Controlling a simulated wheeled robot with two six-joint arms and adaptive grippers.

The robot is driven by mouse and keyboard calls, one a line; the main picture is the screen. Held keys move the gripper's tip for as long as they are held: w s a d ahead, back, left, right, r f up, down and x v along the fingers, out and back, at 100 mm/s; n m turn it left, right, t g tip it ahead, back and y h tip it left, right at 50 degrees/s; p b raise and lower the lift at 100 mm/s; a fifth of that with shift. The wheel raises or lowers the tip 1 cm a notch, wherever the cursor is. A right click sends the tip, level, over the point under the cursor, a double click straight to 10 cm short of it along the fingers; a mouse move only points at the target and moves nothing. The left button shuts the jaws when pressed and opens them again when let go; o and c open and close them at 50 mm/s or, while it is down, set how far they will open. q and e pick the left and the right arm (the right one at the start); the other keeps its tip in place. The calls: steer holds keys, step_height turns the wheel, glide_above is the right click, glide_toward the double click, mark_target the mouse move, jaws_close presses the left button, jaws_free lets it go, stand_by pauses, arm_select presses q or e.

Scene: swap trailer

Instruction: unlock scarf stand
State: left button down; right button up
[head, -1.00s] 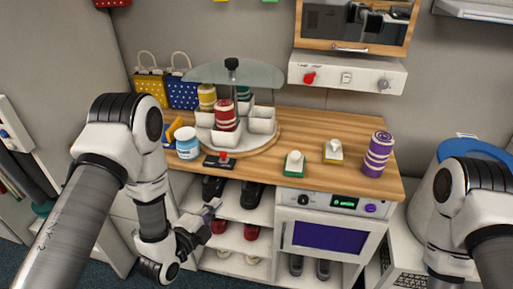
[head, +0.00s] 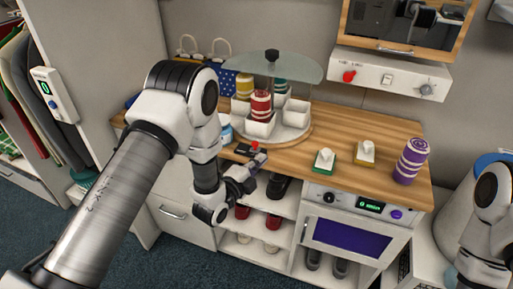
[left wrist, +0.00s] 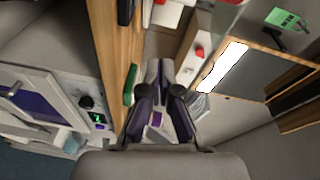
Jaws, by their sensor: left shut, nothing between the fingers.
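The round stand (head: 300,135) carries a red-striped roll (head: 261,105), other rolls and white cups under a glass top (head: 270,67). It stands at the back left of the wooden counter. A dark block with a red knob (head: 254,146) lies at the counter's front edge before the stand. My left gripper (head: 261,160) is shut and empty, just in front of and slightly below that block; whether it touches is unclear. In the left wrist view its closed fingers (left wrist: 161,75) point along the counter edge. My right gripper is out of view; only my right arm shows.
A green-based block (head: 324,160), a yellow-based block (head: 365,152) and a purple striped roll (head: 411,160) stand right of the stand. Below are shoe shelves (head: 258,225) and an oven (head: 345,236). A panel with a red knob (head: 349,76) hangs above.

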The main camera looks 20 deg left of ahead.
mark_target(253, 142)
arm_select(q)
steer(key=w, duration=0.1)
steer(key=w+a+p, duration=0.1)
steer(key=w, duration=0.1)
steer(key=w+a, duration=0.1)
steer(key=shift+w+f, duration=0.3)
steer(key=shift+w, duration=0.05)
steer(key=shift+w+a+f+p, duration=0.2)
steer(key=shift+a+p, duration=0.1)
steer(key=shift+a, duration=0.1)
steer(key=shift+d, duration=0.15)
steer(key=a, duration=0.3)
steer(key=shift+a+b, duration=0.4)
steer(key=shift+d+r, duration=0.1)
steer(key=shift+d, duration=0.1)
steer(key=shift+w, duration=0.1)
